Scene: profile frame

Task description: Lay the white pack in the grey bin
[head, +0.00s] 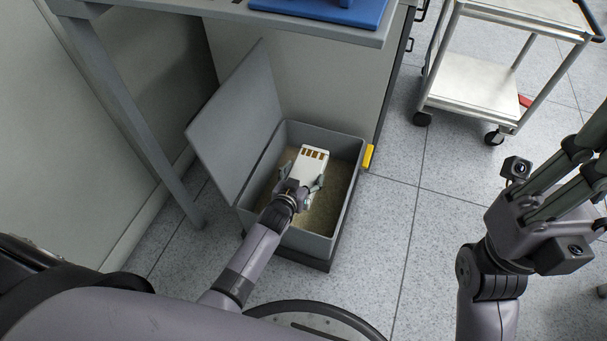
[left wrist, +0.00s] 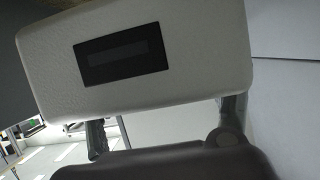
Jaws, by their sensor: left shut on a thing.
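The white pack (head: 313,161) has a row of brown-gold contacts at its far end in the head view. It fills the upper part of the left wrist view (left wrist: 200,50), with a dark rectangular slot on its face. My left gripper (head: 303,190) is shut on its near end and holds it over the opening of the grey bin (head: 309,243). I cannot tell how far the pack is above the bin's brown floor. The bin's lid (head: 236,118) stands open at the left. My right gripper (head: 572,172) is at the right edge, apart from the bin, its fingertips cut off or unclear.
A grey table (head: 300,25) with a blue tray (head: 322,10) overhangs behind the bin, its leg (head: 135,125) to the left. A yellow tab (head: 368,156) is on the bin's right side. A wheeled cart (head: 480,85) stands at the back right. Floor right of the bin is clear.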

